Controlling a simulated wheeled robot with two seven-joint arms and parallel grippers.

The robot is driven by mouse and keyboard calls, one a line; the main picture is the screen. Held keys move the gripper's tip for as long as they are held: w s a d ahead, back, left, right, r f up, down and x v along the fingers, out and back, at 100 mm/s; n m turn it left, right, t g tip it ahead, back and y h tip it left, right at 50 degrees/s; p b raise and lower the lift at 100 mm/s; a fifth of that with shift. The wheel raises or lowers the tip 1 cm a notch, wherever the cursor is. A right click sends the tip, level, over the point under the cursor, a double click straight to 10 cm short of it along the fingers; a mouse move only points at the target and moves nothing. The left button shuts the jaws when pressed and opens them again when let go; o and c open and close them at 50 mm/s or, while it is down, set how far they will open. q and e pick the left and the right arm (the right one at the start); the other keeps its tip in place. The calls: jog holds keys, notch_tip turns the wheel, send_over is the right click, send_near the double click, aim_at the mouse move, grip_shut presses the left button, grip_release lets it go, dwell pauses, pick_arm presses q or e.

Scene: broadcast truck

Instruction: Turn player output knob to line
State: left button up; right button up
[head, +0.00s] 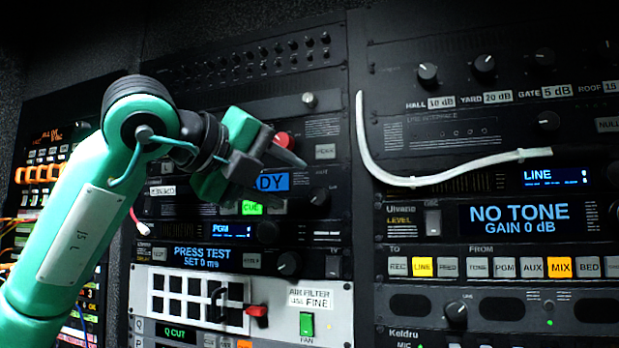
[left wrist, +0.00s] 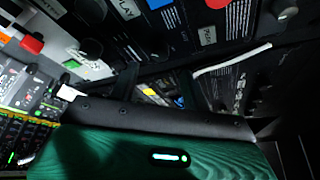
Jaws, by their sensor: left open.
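My left gripper (head: 272,165) is open and empty, in front of the player panel with the blue display (head: 272,182), of which "DY" shows, and a green CUE button (head: 252,207). It covers part of that panel. A dark knob (head: 319,196) sits right of the display, apart from the gripper; I cannot read its marking or tell whether it is the output knob. In the left wrist view, the green gripper body (left wrist: 150,152) fills the bottom, and a dark knob (left wrist: 90,10) shows beside a PLAY label (left wrist: 127,9). My right gripper is in neither view.
A red knob or button (head: 284,140) is close behind the gripper. A white cable (head: 400,180) hangs across the right rack. The display reading LINE (head: 552,176) and a yellow LINE button (head: 422,267) are farther right. A red-tipped latch (head: 257,311) juts out below.

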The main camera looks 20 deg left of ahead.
aim_at(315, 195)
pick_arm(q)
jog(key=p+x, duration=0.2)
jog(key=x, duration=0.3)
jog(key=shift+w, duration=0.2)
jog(key=shift+w+d, duration=0.15)
jog(key=shift+w, duration=0.1)
jog(key=shift+w+d+f, duration=0.1)
jog(key=shift+w, duration=0.05)
jog(key=shift+w+d+f, duration=0.1)
jog(key=shift+w+f, duration=0.05)
jog(key=shift+w, duration=0.1)
jog(key=shift+s, duration=0.1)
jog(key=c, duration=1)
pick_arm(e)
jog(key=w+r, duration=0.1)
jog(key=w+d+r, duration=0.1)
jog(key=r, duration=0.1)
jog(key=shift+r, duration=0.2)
